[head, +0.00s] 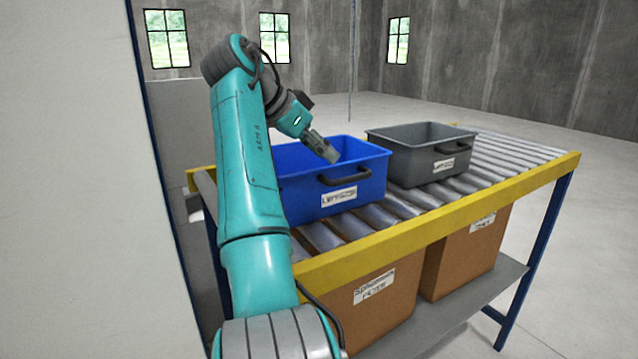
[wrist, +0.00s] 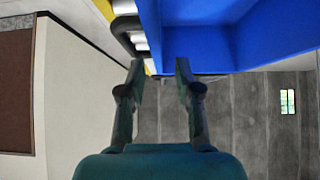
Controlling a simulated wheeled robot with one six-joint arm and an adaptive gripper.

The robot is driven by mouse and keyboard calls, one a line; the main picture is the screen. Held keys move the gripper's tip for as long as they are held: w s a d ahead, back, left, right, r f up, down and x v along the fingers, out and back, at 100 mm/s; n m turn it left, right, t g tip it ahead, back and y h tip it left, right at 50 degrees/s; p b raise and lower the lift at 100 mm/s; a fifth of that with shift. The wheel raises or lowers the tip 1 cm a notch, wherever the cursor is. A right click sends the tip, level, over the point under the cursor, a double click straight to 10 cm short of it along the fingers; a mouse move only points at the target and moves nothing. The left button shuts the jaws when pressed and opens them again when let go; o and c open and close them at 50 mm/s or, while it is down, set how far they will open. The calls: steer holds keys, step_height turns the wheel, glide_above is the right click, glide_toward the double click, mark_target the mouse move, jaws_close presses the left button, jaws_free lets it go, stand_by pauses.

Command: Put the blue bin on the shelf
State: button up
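The blue bin (head: 300,190) stands upright on the roller table, at its left end, with a white label and a dark handle (head: 345,176) on the near wall. My gripper (head: 325,150) points down over the near side of the bin, above the handle. In the wrist view my gripper (wrist: 160,64) has its two fingers apart with nothing held between them. The blue bin (wrist: 205,42) fills the top right there, and its dark handle (wrist: 122,28) lies just beyond the left finger. I cannot tell whether the fingers touch the bin. No separate empty shelf is clearly in view.
A grey bin (head: 415,170) stands right of the blue one on the rollers (head: 500,150). A yellow rail (head: 450,215) edges the table. Cardboard boxes (head: 385,310) sit on its lower shelf (head: 505,275). A pale panel (head: 65,180) with a blue post stands close at left.

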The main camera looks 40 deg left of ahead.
steer(key=x, duration=0.5)
jaws_close()
